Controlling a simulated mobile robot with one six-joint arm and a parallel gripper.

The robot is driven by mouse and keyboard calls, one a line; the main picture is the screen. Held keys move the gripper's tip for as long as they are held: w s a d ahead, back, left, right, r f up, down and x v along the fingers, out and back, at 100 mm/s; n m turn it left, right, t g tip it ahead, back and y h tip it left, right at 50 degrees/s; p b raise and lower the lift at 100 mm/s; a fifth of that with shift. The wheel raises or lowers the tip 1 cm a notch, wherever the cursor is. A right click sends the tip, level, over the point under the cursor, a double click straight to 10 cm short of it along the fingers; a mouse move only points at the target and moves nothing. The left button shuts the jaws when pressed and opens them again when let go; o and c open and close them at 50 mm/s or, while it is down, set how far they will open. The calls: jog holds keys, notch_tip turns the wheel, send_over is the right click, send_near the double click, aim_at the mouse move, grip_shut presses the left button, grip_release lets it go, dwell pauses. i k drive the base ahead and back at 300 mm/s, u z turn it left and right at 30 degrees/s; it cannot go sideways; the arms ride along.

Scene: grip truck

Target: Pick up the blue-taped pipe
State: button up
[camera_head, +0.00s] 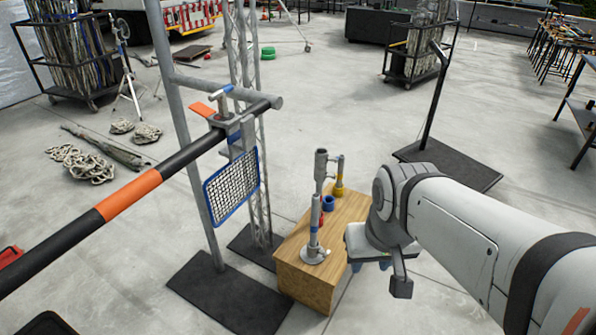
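A wooden box (340,240) stands on the concrete floor near the middle of the view. On its front end a grey pipe (314,238) stands upright on a round flanged base, with a bluish band near its upper part. Behind it stands a taller grey pipe (320,172). A short blue ring-like piece (328,203) shows between them, and a thinner pipe with a yellow lower part (338,188) stands at the back. My gripper (385,266) is at the right of the box, apart from the pipes. Its fingertips are small and partly hidden by the wrist, so its opening is unclear.
A long black bar with an orange band (130,195) crosses the left side at height, clamped to an upright metal frame. A blue-edged mesh panel (232,187) hangs from it left of the box. A black stand (450,165) is behind my arm.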

aim_at(315, 199)
jog(key=u, duration=0.05)
jog(key=i, duration=0.9)
jog(key=z, duration=0.5)
